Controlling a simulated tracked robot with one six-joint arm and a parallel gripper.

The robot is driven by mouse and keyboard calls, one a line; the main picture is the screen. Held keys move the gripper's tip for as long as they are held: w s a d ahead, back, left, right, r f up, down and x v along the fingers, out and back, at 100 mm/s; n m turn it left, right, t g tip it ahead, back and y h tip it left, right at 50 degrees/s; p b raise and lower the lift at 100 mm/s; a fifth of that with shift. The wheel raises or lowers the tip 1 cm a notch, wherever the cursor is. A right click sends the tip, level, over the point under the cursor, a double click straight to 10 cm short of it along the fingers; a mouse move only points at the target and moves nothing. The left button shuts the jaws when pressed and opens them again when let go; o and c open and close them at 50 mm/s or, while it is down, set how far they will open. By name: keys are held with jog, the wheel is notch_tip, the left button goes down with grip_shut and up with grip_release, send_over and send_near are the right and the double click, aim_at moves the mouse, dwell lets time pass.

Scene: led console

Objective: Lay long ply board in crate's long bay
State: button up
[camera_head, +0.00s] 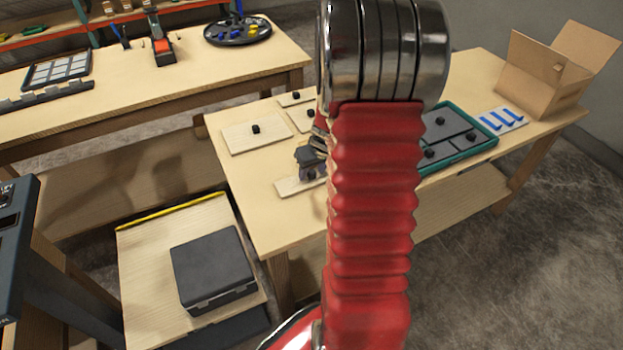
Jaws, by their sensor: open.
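A long, narrow pale ply board (287,188) lies near the front edge of the right-hand table; my red arm hides its right part. My gripper (311,174) is open, low over this board; whether it touches the board or a knob on it cannot be told. The teal-rimmed crate (478,155) lies right of my arm on the same table. Its dark inside is divided into bays, and several black knobs show in it. My arm hides its left part.
A wide ply board (245,139) with a black knob (256,129) and smaller knobbed boards (291,99) lie behind my gripper. A pale plate with blue shapes (502,119) and an open cardboard box (542,88) stand beyond the crate. A dark case (212,265) sits on a lower surface.

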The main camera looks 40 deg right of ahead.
jog(key=shift+c, duration=0.5)
grip_shut()
dwell(0.3)
